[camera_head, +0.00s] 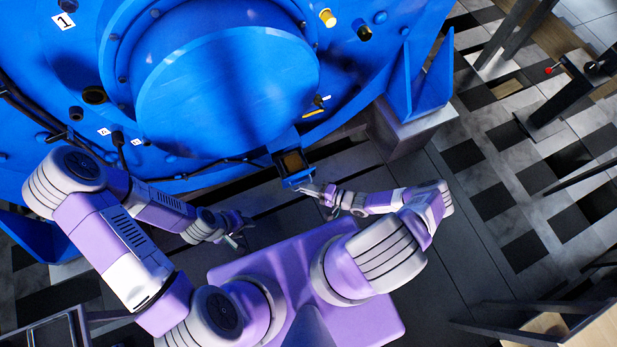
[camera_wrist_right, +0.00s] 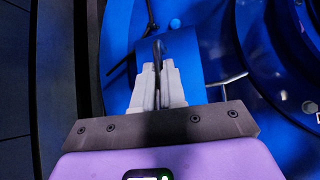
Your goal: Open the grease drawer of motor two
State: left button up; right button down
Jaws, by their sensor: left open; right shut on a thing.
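The big blue motor (camera_head: 225,95) fills the top of the head view and bears a white label reading 1. A small blue grease drawer (camera_head: 297,182) sticks out from its lower rim, with its dark brownish inside showing from above. My right gripper (camera_head: 312,189) is at the drawer's front. In the right wrist view my right gripper (camera_wrist_right: 157,82) is shut on a thin dark handle in front of a blue face (camera_wrist_right: 183,62); the fingers partly hide the handle. My left gripper (camera_head: 236,238) is open and empty, below the motor and left of the drawer.
A grey block (camera_head: 415,130) supports the motor to the right of the drawer. Dark-framed stands (camera_head: 565,85) are at the far right, and a table (camera_head: 565,325) is at lower right. The tiled floor between is clear.

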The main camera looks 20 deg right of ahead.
jog(key=c, duration=1.2)
grip_release()
jog(key=shift+d, duration=0.1)
jog(key=p+v, duration=0.1)
jog(key=v, duration=0.6)
jog(key=shift+s, duration=0.25)
jog(key=shift+d, duration=0.15)
